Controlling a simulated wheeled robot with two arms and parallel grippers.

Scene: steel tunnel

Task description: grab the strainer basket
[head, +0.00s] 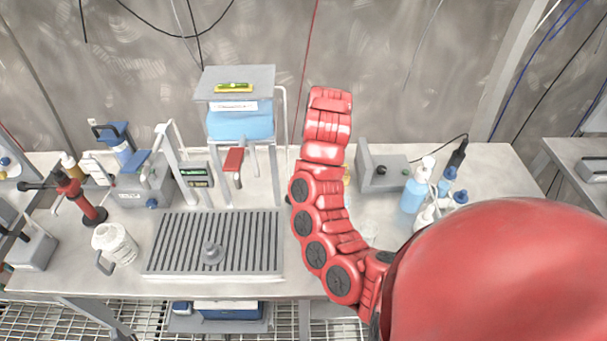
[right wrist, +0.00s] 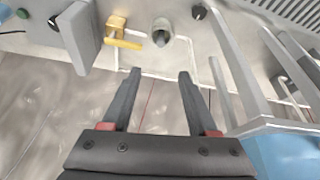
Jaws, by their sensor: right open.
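A white, mottled container with a grey handle (head: 115,244) stands on the bench left of the slatted drain grate; it looks most like the strainer basket, but I cannot be sure. It does not show in the right wrist view. My right arm reaches over the bench in the head view, its hand end hidden or too small to make out there. In the right wrist view my right gripper (right wrist: 160,72) is open, with nothing between its fingers. It is well to the right of the white container, near the back of the bench. My left gripper is not in view.
The slatted grate (head: 165,250) carries a small grey knobbed piece (head: 211,254). A grey stand (head: 235,82) with a blue block rises behind it. A yellow fitting (right wrist: 117,33) and grey cylinder (right wrist: 161,33) lie ahead of the right fingers. Bottles (head: 413,190) stand at right.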

